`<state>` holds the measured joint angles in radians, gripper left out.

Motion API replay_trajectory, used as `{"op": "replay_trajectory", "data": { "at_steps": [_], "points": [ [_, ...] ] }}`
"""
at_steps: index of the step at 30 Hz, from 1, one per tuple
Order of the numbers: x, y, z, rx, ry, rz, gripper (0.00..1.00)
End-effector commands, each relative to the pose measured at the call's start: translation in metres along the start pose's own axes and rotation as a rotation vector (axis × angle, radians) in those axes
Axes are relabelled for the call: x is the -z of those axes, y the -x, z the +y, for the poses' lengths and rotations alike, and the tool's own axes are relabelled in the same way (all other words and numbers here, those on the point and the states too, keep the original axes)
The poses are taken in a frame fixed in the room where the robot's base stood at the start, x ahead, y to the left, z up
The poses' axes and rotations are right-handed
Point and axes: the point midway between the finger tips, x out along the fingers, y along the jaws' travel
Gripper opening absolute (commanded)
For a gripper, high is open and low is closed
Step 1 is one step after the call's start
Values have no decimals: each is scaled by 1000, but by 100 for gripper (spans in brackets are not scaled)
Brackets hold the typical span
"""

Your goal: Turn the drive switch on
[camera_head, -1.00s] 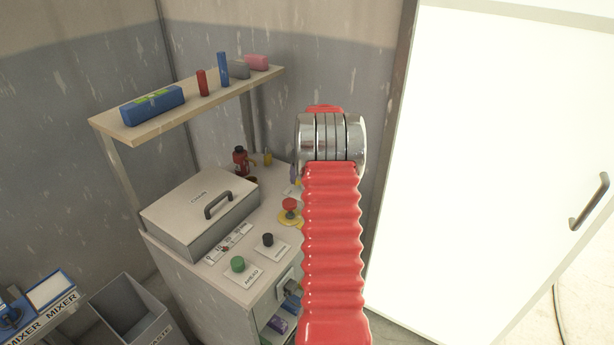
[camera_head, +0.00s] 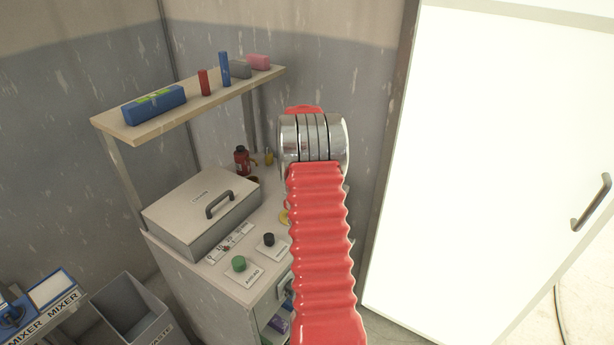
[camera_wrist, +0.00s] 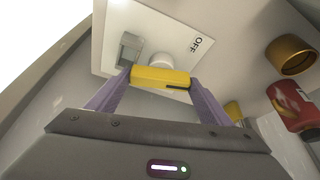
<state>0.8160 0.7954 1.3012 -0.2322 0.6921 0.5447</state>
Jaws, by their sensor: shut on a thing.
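The drive switch shows in the wrist view as a yellow bar-shaped handle (camera_wrist: 160,78) in front of a round white hub on a pale plate (camera_wrist: 115,42). The label OFF (camera_wrist: 197,44) is printed on the plate, up and right of the handle. A dark line marks the handle's right end. My gripper (camera_wrist: 158,82) is shut on the handle, one purple finger at each end. The handle lies crosswise in this view. In the head view my red arm hides the gripper and the switch.
A grey block (camera_wrist: 130,48) sits beside the hub. A red bottle (camera_wrist: 292,104) and a brassy cup (camera_wrist: 290,56) are to the right. The bench holds a lidded box (camera_head: 200,212), a green knob (camera_head: 239,264) and a black knob (camera_head: 268,240). A shelf (camera_head: 190,105) overhangs its back.

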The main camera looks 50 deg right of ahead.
Motion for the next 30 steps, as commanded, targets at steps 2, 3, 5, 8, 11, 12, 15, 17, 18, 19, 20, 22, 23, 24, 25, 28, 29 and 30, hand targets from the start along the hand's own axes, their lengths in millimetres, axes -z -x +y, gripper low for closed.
{"op": "replay_trajectory", "data": {
  "at_steps": [2,3,5,8,11,12,15,17,18,19,20,22,23,24,25,28,29,30],
  "points": [
    [0,0,-2,-19,-43,0,51],
    [0,0,-2,-28,-67,0,51],
    [0,0,-2,-42,-98,-1,51],
    [0,0,-2,-62,-150,-1,51],
    [0,0,-2,-80,-192,-2,51],
    [0,0,-2,-85,-205,-1,51],
    [0,0,-2,-97,-234,-1,51],
    [0,0,-3,-102,-245,-1,51],
    [0,0,-3,-104,-251,-1,51],
    [0,0,-3,-106,-255,-1,51],
    [0,0,-3,-107,-259,-1,51],
    [0,0,-3,-108,-264,-1,51],
    [0,0,-3,-108,-265,-1,51],
    [0,0,-3,-109,-266,-1,51],
    [0,0,-3,-109,-266,-1,51],
    [0,0,-3,-109,-266,-1,51],
    [0,0,-3,-109,-266,-1,51],
    [0,0,-3,-108,-266,-1,51]
  ]
}}
